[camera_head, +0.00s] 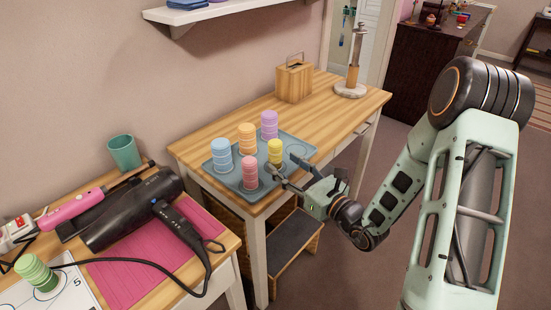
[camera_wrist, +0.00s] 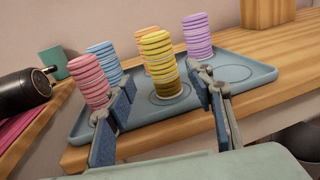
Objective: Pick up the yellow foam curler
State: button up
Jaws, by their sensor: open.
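The yellow foam curler (camera_head: 275,151) stands upright at the front right of a blue-grey tray (camera_head: 301,148) on the wooden table. In the wrist view the yellow curler (camera_wrist: 158,66) stands between and beyond my open finger pads, with an orange curler partly hidden behind it. My gripper (camera_head: 285,170) is open and empty at the tray's front right edge, close to the yellow curler. In the wrist view my gripper (camera_wrist: 165,105) has one finger at each side of the picture's middle, the left one near the pink curler.
Pink (camera_head: 250,172), blue (camera_head: 222,155), orange (camera_head: 247,138) and purple (camera_head: 269,124) curlers stand close by on the tray. A wooden box (camera_head: 294,82) and a stand (camera_head: 351,80) are farther back. A black hair dryer (camera_head: 130,212) and green curler (camera_head: 37,273) occupy the left table.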

aim_at(280, 157)
jog(key=x, duration=0.5)
jog(key=shift+w+a+r+b, duration=0.1)
jog(key=shift+w+r+b, duration=0.15)
jog(key=shift+w+b, duration=0.2)
jog(key=shift+c, duration=0.2)
jog(key=c, duration=1.2)
jog(key=shift+o, duration=0.2)
